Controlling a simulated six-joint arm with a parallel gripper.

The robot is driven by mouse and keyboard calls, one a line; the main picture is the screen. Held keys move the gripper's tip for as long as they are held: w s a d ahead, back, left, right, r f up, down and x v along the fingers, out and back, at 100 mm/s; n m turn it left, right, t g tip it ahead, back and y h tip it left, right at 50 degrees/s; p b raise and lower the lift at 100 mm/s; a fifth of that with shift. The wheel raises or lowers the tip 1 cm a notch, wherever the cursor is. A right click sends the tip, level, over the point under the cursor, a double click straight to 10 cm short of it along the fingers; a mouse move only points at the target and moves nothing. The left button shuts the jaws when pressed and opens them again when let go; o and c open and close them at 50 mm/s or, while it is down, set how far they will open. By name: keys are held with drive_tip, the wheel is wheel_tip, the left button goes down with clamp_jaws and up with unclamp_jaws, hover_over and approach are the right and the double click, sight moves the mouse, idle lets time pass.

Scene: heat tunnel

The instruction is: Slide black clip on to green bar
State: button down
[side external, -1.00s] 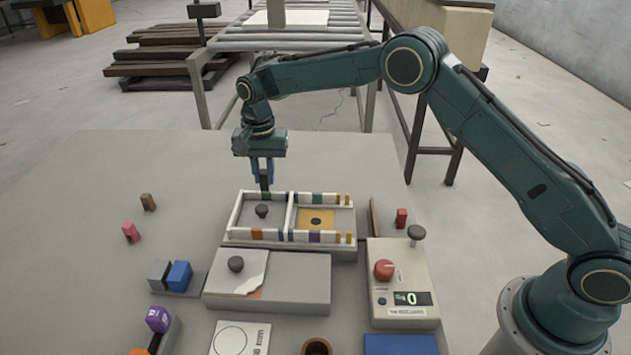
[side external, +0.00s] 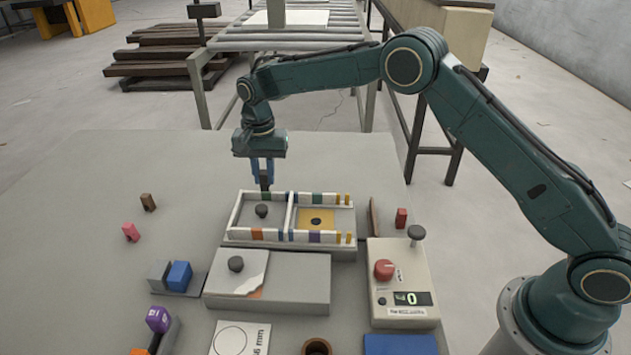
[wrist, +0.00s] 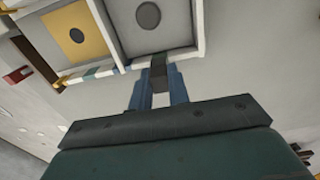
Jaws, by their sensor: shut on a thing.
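My gripper (side external: 263,174) has blue fingers and is shut on the black clip (side external: 265,183), a small dark block pointing down. The clip is right at the back rail of the white tray, over the green bar (side external: 266,196), a short green band on that rail. In the wrist view the black clip (wrist: 159,72) sits between the blue fingertips of my gripper (wrist: 158,88), and its end overlaps the rail edge.
The white tray (side external: 233,216) has two compartments, with a dark knob (side external: 262,210) in the left one and a yellow panel (side external: 328,212) in the right. A grey box (side external: 299,280) and a control box (side external: 402,273) stand in front. The table left of the tray is mostly free.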

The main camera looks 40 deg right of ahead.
sight(265, 181)
drive_tip(key=shift+f, duration=1.45)
drive_tip(key=c, duration=1.3)
unclamp_jaws()
drive_tip(key=shift+o, duration=0.2)
drive_tip(key=shift+d, duration=0.1)
wheel_tip(265, 181, up, 14)
drive_tip(key=shift+c, duration=0.4)
